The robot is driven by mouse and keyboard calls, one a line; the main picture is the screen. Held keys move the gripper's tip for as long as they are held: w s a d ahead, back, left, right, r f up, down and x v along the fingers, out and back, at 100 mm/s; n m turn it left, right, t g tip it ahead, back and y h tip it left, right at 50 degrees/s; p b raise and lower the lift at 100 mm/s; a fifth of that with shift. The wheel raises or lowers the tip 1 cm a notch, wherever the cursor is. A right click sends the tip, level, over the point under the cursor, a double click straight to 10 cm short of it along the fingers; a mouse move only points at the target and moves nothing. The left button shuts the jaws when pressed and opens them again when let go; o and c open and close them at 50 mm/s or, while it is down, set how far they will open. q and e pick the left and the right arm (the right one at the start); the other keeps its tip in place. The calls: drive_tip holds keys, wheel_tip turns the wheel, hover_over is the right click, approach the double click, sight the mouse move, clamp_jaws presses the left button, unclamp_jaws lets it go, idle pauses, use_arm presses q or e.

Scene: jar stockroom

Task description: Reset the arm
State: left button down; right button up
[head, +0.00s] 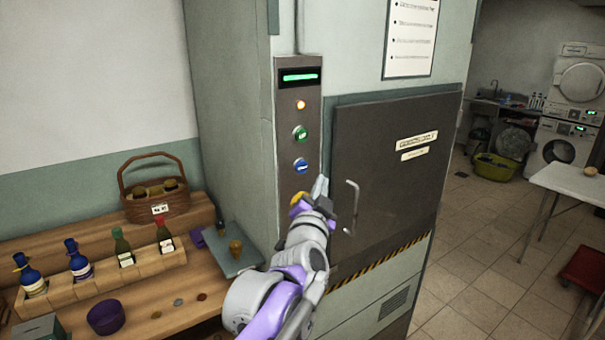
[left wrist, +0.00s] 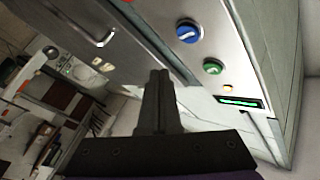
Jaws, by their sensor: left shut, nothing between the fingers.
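My left arm reaches up in the head view, and its gripper (head: 320,187) is in front of the lower part of a metal control panel (head: 284,226). In the left wrist view the gripper (left wrist: 159,75) is shut with nothing between its fingers, apart from the panel. The panel has a lit green display (head: 299,77), an orange light (head: 301,105), a green button (head: 300,133) and a blue button (head: 301,166). The blue button also shows in the left wrist view (left wrist: 188,31). My right gripper is in neither view.
A closed grey door (head: 385,190) with a handle (head: 352,208) is right of the panel. A wooden counter (head: 190,312) at left holds bottles, a basket (head: 158,205) and a purple bowl (head: 106,317). Tiled floor (head: 470,270) and a white table (head: 575,183) lie at right.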

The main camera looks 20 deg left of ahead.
use_arm(q)
drive_tip(key=shift+d, duration=0.1)
drive_tip(key=shift+s, duration=0.1)
idle(0.3)
drive_tip(key=s+a+f+n+g+h, duration=0.1)
drive_tip(key=s+f+n+g, duration=0.5)
drive_tip(key=s+f, duration=2.7)
wheel_tip(320, 180, down, 4)
drive_tip(key=g+h, duration=0.1)
drive_tip(key=g, duration=0.7)
drive_tip(key=shift+s+a, duration=0.2)
drive_tip(key=c, duration=1.6)
unclamp_jaws()
drive_tip(key=shift+r, duration=0.15)
